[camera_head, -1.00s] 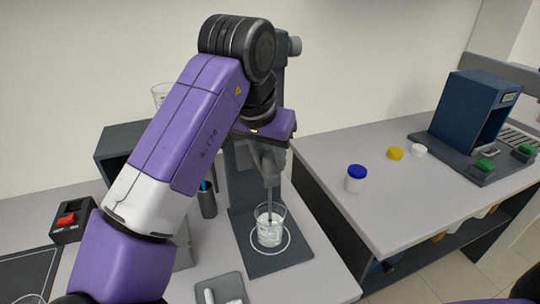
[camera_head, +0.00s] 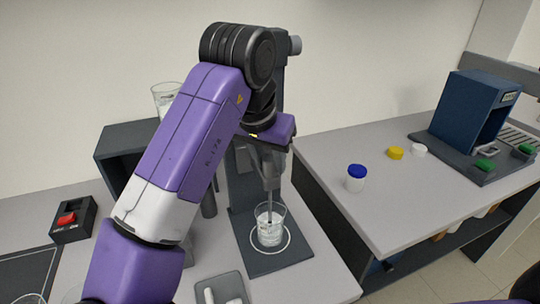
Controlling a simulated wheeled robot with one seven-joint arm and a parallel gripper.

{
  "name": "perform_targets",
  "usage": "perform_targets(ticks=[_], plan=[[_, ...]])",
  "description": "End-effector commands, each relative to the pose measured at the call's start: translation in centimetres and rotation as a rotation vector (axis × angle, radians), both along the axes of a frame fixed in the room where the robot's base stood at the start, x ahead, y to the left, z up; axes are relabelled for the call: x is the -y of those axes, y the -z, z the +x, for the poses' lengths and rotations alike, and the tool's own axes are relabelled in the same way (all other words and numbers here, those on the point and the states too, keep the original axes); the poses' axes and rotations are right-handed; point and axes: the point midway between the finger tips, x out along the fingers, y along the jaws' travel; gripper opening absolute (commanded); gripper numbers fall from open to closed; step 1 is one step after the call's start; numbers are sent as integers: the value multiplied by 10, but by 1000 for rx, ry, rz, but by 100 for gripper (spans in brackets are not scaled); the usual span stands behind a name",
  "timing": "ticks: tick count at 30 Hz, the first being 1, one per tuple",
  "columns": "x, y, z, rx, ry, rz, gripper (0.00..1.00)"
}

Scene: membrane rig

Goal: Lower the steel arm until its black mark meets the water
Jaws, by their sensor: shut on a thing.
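The steel arm (camera_head: 269,206) is a thin upright grey rod that runs down into a glass beaker (camera_head: 271,230) of clear water. The beaker stands in a white ring on the dark base of a grey stand (camera_head: 240,187). My gripper (camera_head: 269,172) is above the beaker, shut on the upper part of the steel arm. My wrist hides much of that grip. The black mark and its height against the water are too small to make out.
A shallow grey tray (camera_head: 222,289) lies in front of the stand. A box with a red switch (camera_head: 72,219) is at left. A blue-lidded jar (camera_head: 356,178), a yellow cap (camera_head: 396,153) and a blue machine (camera_head: 475,112) stand on the right bench. A gap separates the benches.

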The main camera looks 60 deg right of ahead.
Motion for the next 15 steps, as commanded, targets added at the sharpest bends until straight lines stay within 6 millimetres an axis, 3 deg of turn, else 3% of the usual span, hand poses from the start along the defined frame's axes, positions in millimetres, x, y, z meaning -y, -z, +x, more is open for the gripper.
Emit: perform_targets(ticks=[7,8,9,11,15], plan=[[0,1,0,0,0,0,0],[0,1,0,0,0,0,32],[0,1,0,0,0,0,40],[0,1,0,0,0,0,52],[0,1,0,0,0,0,52]])
